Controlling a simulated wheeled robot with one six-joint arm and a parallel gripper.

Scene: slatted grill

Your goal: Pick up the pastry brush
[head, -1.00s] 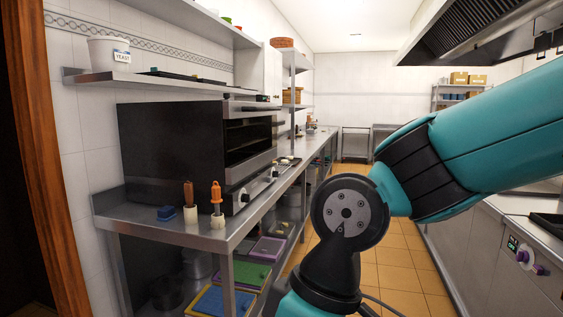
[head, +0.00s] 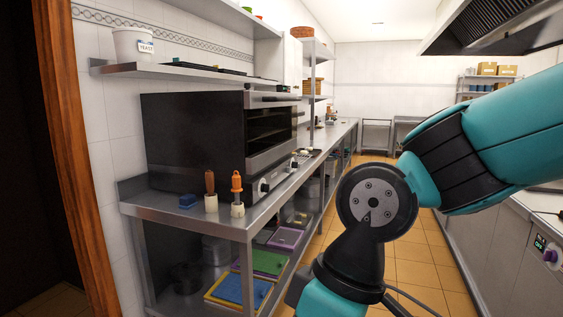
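Two upright handled tools stand near the front end of the steel counter (head: 170,207) on the left. One has a brown handle (head: 209,182) and the other an orange handle (head: 236,182) with a metallic part below it. Each stands in a small white holder, the left one (head: 211,203) and the right one (head: 237,210). Their lower ends are hidden in the holders, so I cannot tell which one is the pastry brush. My teal and black arm crosses the right side of the head view. My gripper is out of the picture.
Coloured boards (head: 262,263) lie below the counter. The tiled aisle floor (head: 410,262) looks clear.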

